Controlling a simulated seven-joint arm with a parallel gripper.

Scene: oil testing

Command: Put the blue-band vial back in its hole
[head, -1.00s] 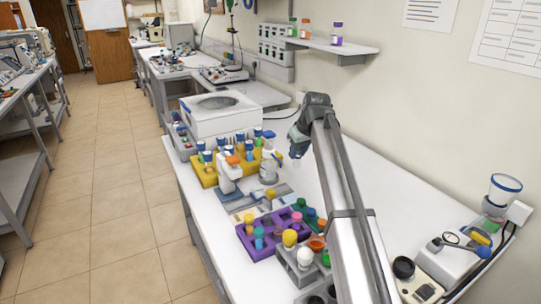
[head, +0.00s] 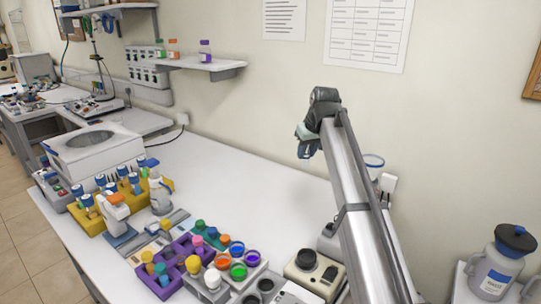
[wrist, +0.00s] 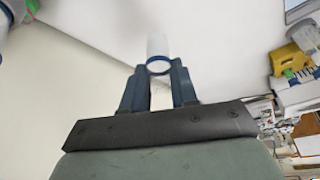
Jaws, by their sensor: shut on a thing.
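My gripper (head: 308,150) is raised in front of the wall, above the back right part of the bench. In the wrist view its two dark blue fingers (wrist: 158,72) are closed on the blue-band vial (wrist: 157,46), a pale tube with a blue ring at the fingertips. In the head view the held vial is not clearly visible. A yellow rack (head: 94,226) with several blue-capped vials stands at the left of the bench. A purple rack (head: 181,245) with coloured-cap vials stands nearer. I cannot tell which hole belongs to the blue-band vial.
A white bath (head: 92,145) stands at the back left. White bottles stand by the yellow rack. A grey block with coloured cups (head: 238,270) is at the front, beside a beige device (head: 312,272). A wall shelf (head: 202,65) holds small bottles. The bench middle is clear.

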